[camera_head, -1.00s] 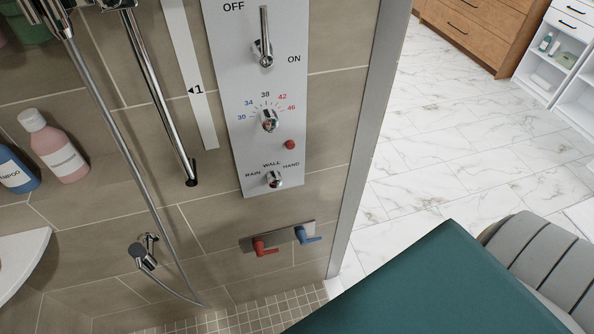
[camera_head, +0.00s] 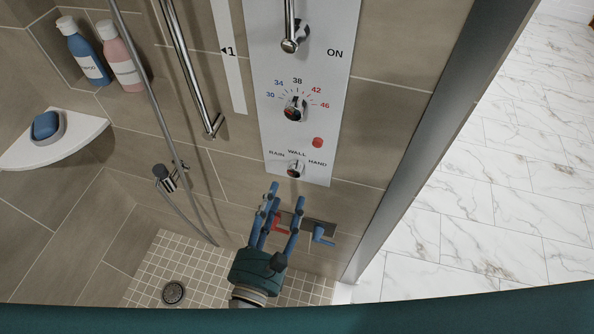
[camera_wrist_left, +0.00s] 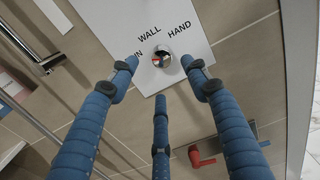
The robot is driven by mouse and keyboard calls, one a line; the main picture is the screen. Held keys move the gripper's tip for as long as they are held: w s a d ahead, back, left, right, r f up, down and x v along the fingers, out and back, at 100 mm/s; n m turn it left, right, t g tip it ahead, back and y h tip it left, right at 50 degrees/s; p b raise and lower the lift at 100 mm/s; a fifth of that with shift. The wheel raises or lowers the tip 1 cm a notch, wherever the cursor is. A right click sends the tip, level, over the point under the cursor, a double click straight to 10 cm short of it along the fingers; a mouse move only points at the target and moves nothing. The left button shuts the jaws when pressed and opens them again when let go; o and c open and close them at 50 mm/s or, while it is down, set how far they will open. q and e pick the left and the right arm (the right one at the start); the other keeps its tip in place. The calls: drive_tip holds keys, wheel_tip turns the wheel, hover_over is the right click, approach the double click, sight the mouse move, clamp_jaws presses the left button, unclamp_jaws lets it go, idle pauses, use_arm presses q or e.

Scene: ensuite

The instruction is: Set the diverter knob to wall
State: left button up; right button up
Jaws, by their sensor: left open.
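The diverter knob (camera_head: 296,169) is a small chrome knob low on the white shower panel (camera_head: 290,130), under the labels RAIN, WALL and HAND. I cannot tell which label it points to. My left gripper (camera_head: 284,196), with blue fingers, is open and empty just below the knob, pointing up at the panel. In the left wrist view the knob (camera_wrist_left: 162,57) shows between the tips of the two upper fingers, with the third finger below; no finger visibly touches it. My right gripper is not in view.
A temperature knob (camera_head: 295,108), a red button (camera_head: 317,142) and a lever (camera_head: 290,45) sit higher on the panel. Red (camera_head: 281,223) and blue (camera_head: 322,235) valve handles are behind and right of the fingers. A hose and rail (camera_head: 190,75) stand left.

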sight(293, 174)
use_arm(q)
drive_tip(key=p+x, duration=0.1)
drive_tip(key=x, duration=0.5)
drive_tip(key=shift+w+d+r+p, duration=0.1)
drive_tip(key=shift+w+d+p, duration=0.1)
drive_tip(key=shift+d+p, duration=0.1)
drive_tip(key=shift+w+d, duration=0.1)
drive_tip(key=shift+w, duration=0.55)
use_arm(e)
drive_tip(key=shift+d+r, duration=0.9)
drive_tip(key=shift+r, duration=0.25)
use_arm(q)
drive_tip(key=c, duration=1)
drive_tip(key=shift+c, duration=0.7)
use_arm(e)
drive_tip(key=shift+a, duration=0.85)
